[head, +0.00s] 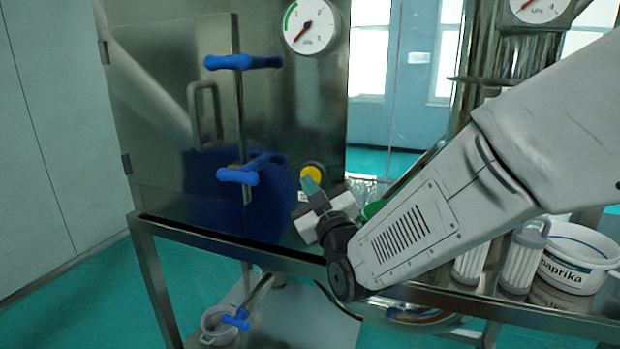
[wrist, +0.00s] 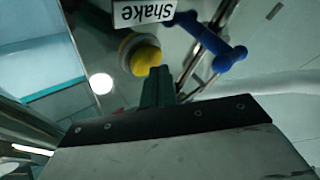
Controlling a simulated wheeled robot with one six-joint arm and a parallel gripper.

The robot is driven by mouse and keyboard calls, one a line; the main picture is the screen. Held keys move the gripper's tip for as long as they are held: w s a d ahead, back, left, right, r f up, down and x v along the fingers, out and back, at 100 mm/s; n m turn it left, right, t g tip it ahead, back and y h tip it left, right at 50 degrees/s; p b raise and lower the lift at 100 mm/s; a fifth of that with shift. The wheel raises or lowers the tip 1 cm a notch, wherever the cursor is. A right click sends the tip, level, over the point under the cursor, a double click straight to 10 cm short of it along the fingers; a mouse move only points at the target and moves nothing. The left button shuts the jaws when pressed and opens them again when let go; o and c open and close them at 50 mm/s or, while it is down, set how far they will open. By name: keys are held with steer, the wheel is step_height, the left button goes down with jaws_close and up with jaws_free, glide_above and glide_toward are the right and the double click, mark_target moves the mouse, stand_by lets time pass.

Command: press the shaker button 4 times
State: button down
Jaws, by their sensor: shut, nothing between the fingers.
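The shaker button (head: 312,173) is a yellow round knob on the front of the steel cabinet, low on its right side. In the wrist view the yellow button (wrist: 144,60) sits in a grey ring under an upside-down "Shake" label (wrist: 145,11). My gripper (head: 310,186) is shut and empty, with green fingers. Its tips are just below the button in the head view and close in front of its edge in the wrist view (wrist: 157,72). I cannot tell whether they touch it. The button's lower edge is partly hidden by the fingers.
The cabinet (head: 160,150) has blue-handled latches (head: 243,62) left of the button and a pressure gauge (head: 311,26) above it. A white paprika tub (head: 575,262) and ribbed white cylinders (head: 522,262) stand on the bench at the right.

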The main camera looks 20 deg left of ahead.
steer(key=shift+s, duration=0.45)
steer(key=shift+a, duration=0.1)
steer(key=shift+s+a, duration=0.15)
steer(key=shift+s, duration=2.35)
stand_by(0.5)
steer(key=s, duration=0.3)
steer(key=shift+s+a, duration=0.15)
steer(key=shift+s, duration=0.25)
steer(key=w, duration=0.8)
steer(key=shift+w+d, duration=0.3)
steer(key=shift+w, duration=0.1)
steer(key=shift+w, duration=0.15)
stand_by(1.6)
